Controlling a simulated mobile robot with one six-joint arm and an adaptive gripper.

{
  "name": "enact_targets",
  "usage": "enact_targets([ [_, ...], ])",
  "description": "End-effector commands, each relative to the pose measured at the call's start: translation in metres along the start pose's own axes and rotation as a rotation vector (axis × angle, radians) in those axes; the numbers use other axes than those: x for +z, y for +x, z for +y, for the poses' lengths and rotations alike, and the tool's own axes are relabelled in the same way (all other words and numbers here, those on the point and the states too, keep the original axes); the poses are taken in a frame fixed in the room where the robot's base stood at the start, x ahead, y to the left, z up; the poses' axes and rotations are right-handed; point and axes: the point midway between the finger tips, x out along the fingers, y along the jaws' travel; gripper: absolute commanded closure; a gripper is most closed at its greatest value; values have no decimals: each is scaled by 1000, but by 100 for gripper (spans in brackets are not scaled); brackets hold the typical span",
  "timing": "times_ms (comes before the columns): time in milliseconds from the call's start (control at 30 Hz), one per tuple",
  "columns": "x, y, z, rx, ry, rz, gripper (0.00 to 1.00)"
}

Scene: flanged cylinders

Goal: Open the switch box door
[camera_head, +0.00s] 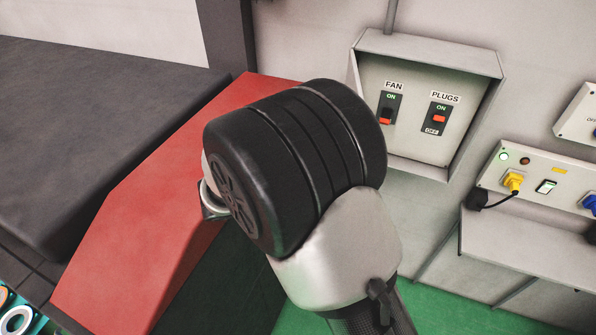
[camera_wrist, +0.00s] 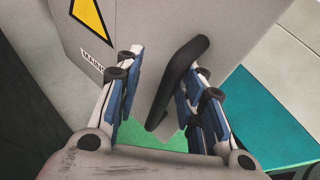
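In the wrist view, a grey door or panel (camera_wrist: 130,25) carries a yellow warning triangle and a partly hidden label that seems to read MAINS. A black bar handle (camera_wrist: 180,78) stands on it, tilted in the picture. My gripper (camera_wrist: 166,66) is open, with one finger on each side of the handle. The handle looks nearer the right finger; contact cannot be told. In the head view, a grey switch box (camera_head: 430,42) shows its FAN and PLUGS switches uncovered. My arm hides the gripper and the handled panel there.
A socket panel (camera_head: 540,172) with yellow and blue plugs is on the wall at right, above a grey shelf (camera_head: 520,240). A red sloped edge (camera_head: 150,200) and a dark surface (camera_head: 90,105) lie at left. The floor is green (camera_head: 450,305).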

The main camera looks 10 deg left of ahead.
Motion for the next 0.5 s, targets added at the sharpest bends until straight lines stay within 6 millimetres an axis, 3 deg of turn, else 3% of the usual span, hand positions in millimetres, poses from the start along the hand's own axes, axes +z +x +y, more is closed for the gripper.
enact_targets([
  [33, 8, -2, 4, 8, 7, -15, 69],
  [500, 0, -23, 25, 9, 6, -15, 69],
])
